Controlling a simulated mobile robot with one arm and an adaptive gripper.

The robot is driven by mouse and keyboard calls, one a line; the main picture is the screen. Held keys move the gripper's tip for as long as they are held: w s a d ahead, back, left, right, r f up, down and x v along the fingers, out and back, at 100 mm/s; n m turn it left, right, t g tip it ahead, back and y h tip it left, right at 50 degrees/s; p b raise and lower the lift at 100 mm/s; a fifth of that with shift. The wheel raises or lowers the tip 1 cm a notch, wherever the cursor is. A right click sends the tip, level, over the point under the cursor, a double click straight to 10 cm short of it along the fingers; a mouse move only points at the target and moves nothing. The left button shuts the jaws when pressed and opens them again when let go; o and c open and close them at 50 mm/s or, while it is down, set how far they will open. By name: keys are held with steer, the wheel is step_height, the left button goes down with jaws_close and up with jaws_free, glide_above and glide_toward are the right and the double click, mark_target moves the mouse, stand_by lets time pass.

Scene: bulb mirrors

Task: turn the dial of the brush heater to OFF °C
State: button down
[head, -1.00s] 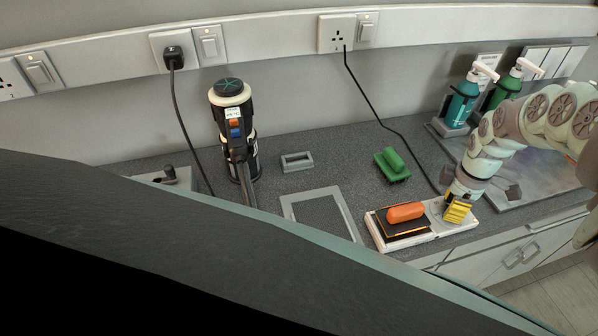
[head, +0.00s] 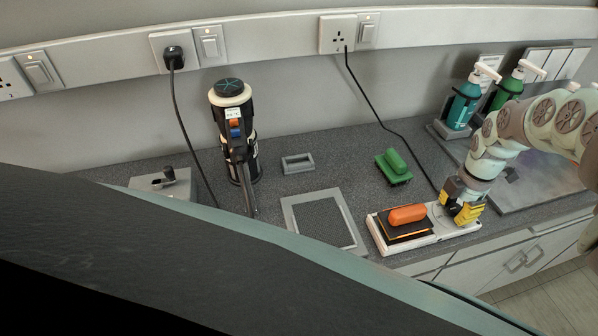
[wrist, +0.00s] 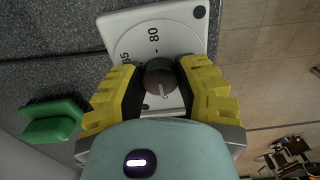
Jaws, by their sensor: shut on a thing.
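The brush heater (head: 441,236) is a white, flat unit near the front edge of the counter. An orange-handled brush (head: 407,214) rests on its dark plate at the left end. Its dial (wrist: 159,78) is a round dark knob on a pale disc with markings; "80" reads clearly, and another number at left is partly cut off. A light pointer line on the knob points toward the bottom of the wrist view. My gripper (head: 464,209) is over the heater's right end, its yellow fingers (wrist: 161,90) shut on the dial. The markings nearest my palm are partly hidden.
A green brush (head: 394,167) lies behind the heater and a grey-framed mat (head: 346,213) lies left of it. Pump bottles (head: 464,104) stand at the back right. A black cable (head: 379,122) runs from the wall socket toward the heater.

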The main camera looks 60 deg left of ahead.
mark_target(458, 208)
stand_by(0.4)
steer(key=c, duration=0.6)
jaws_free()
steer(key=shift+r, duration=0.1)
step_height(458, 208, up, 4)
steer(key=shift+w+d+r, duration=0.1)
steer(key=shift+w+r, duration=0.05)
steer(key=shift+r, duration=0.1)
steer(key=shift+s+r, duration=0.35)
steer(key=shift+r, duration=0.25)
steer(key=shift+w+r, duration=0.15)
steer(key=shift+r, duration=0.6)
